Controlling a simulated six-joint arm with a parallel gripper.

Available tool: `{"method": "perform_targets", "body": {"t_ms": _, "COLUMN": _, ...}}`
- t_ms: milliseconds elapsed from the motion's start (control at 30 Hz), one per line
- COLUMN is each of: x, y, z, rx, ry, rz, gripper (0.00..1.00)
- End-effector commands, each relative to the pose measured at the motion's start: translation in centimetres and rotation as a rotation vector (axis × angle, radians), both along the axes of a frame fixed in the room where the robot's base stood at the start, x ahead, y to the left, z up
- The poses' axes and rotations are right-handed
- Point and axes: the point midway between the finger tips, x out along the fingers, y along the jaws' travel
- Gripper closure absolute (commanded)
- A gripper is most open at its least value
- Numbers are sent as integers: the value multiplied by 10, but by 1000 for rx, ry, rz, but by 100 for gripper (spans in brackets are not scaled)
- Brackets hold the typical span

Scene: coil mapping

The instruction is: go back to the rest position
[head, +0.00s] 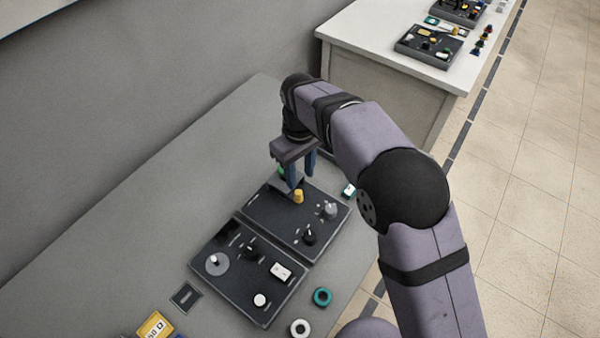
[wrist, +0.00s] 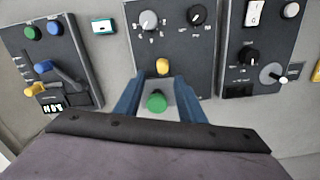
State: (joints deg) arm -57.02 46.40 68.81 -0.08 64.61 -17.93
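My gripper (head: 302,181) hangs fingers down over the far end of the rear dark panel, its two blue fingers apart. In the wrist view my gripper (wrist: 160,84) shows a gap between the fingers. A green round button (wrist: 156,101) on a light grey plate shows in that gap; I cannot tell the height between it and the fingertips. The button also shows partly behind the fingers in the head view (head: 281,172). A yellow knob (head: 298,196) stands on the panel close to the fingertips and shows beyond them in the wrist view (wrist: 162,66).
The rear panel (head: 268,219) carries knobs; a second panel (head: 235,295) adjoins it. A white table (head: 365,42) stands behind. The grey bench's left side is clear.

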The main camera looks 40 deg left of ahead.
Motion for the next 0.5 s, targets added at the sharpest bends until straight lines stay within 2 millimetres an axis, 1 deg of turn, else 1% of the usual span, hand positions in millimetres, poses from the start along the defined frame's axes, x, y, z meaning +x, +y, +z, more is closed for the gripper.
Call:
{"method": "perform_targets", "body": {"t_ms": 400, "x": 0, "y": 0, "z": 0, "rx": -1, "ry": 0, "rz": -1, "gripper": 64}}
{"method": "perform_targets", "body": {"t_ms": 500, "x": 6, "y": -8, "z": 2, "rx": -1, "ry": 0, "rz": -22, "gripper": 64}}
